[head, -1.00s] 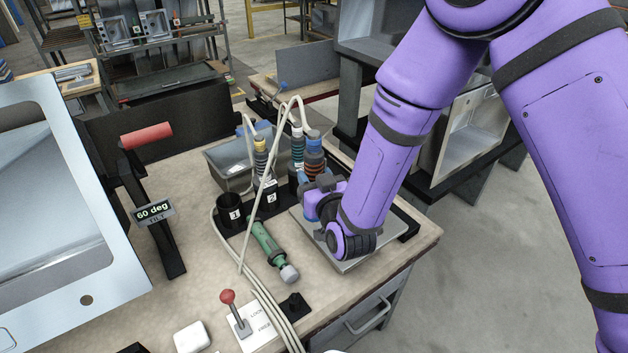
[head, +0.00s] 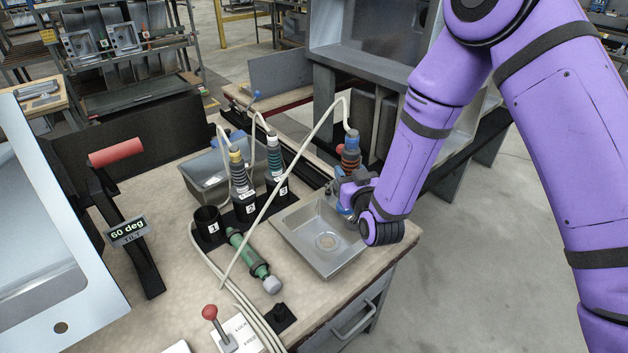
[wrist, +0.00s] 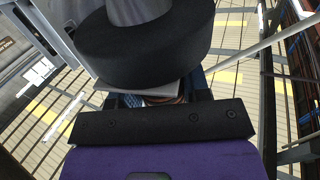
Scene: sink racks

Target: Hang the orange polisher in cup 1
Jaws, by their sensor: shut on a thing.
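The orange polisher (head: 350,160), with orange and dark bands and a blue top, is upright in my gripper (head: 345,192). My gripper is shut on it beyond the right back side of the small sink basin. Its lower end is partly hidden by my wrist. In the wrist view a large black round part (wrist: 150,45), apparently of the polisher, fills the top. Cup 1 (head: 208,226) is black, labelled 1 and empty, left of my gripper across the table. Cup 2 (head: 246,208) holds a yellow-topped tool, and cup 3 (head: 281,190) holds a teal-banded tool.
A green tool (head: 250,258) lies in front of the cups. The small sink basin (head: 290,238) sits between the cups and my wrist. Pale hoses (head: 290,180) cross the space, one running up to the polisher. A red-knobbed lever (head: 210,313) stands in front.

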